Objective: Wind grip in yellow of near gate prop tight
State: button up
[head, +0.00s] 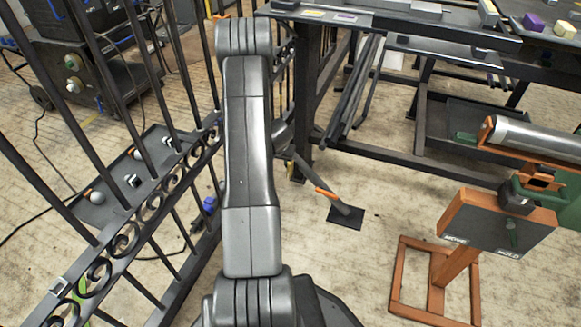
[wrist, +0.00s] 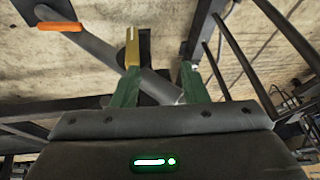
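The near gate prop (head: 345,207) is a grey tube slanting from a black foot plate on the floor up towards the gate, with an orange grip (head: 326,193). In the wrist view the tube (wrist: 105,52) runs diagonally behind my fingertips, and the orange grip (wrist: 60,26) is upper left. A yellow grip (wrist: 132,47) stands at the tip of my left green finger; I cannot tell if they touch. It seems to show as a small yellow piece (head: 289,170) in the head view. My gripper (wrist: 158,72) is open, fingers apart; my arm hides most of it in the head view.
The black scroll gate (head: 130,235) fills the left, with a tray (head: 130,180) on the floor beyond it. A dark workbench (head: 400,25) stands behind. An orange stand with a sign box (head: 490,225) is at right. Floor between prop and stand is clear.

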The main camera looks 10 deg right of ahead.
aim_at(290, 168)
jog(key=shift+m+g+h, duration=0.5)
jog(key=shift+m+h, duration=0.1)
jog(key=shift+m, duration=0.2)
jog(key=w+d+f, duration=0.1)
jog(key=f, duration=0.2)
jog(key=w+d+f+b, duration=0.1)
jog(key=d+f, duration=0.1)
jog(key=f, duration=0.1)
jog(key=w+d+f, duration=0.1)
jog(key=d+f, duration=0.1)
jog(key=f, duration=0.2)
jog(key=shift+w+d+f+b, duration=0.1)
jog(key=shift+w+d+b, duration=0.1)
jog(key=shift+w+b, duration=0.15)
grip_shut()
